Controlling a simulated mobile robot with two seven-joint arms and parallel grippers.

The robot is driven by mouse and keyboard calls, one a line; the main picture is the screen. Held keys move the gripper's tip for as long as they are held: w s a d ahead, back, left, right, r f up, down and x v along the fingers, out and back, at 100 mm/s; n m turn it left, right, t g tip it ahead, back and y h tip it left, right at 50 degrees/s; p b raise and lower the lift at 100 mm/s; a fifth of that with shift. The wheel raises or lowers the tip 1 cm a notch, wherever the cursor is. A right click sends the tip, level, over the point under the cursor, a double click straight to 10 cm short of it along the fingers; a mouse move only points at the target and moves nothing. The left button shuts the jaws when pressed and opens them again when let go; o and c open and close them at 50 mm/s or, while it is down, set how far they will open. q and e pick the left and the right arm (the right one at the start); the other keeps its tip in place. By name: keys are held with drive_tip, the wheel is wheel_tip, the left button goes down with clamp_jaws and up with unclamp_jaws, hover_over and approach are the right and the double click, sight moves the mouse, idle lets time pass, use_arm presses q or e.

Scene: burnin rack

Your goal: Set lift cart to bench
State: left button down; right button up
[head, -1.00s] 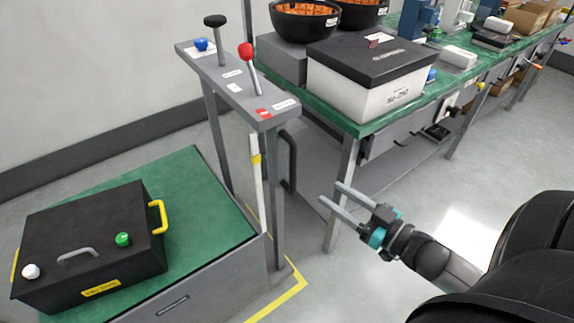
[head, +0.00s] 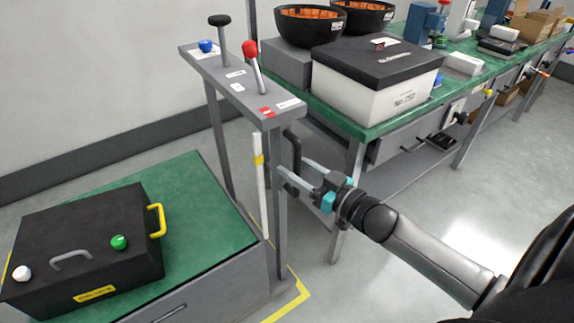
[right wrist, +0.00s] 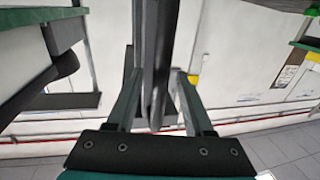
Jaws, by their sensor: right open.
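The lift cart has a low green platform (head: 195,190), a grey upright frame and a grey control panel (head: 235,85) on top. The panel carries a red-knobbed lever (head: 252,56), a black-knobbed lever (head: 221,24) and a blue knob (head: 206,46). A black handle (head: 292,150) is on the frame's right side. My right gripper (head: 297,174) is open at this handle. In the right wrist view, a dark upright bar (right wrist: 154,60) stands between its two fingers (right wrist: 158,100); contact cannot be told. My left gripper is not in view.
A black case (head: 85,240) with yellow side handles sits on the cart platform. The green bench (head: 375,128) behind holds a white box with black lid (head: 370,85) and black bowls (head: 310,25). Yellow tape (head: 290,305) marks the floor. Floor at right is open.

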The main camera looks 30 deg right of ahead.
drive_tip(key=shift+b+x, duration=0.3)
drive_tip(key=shift+x, duration=1.15)
clamp_jaws()
idle(0.5)
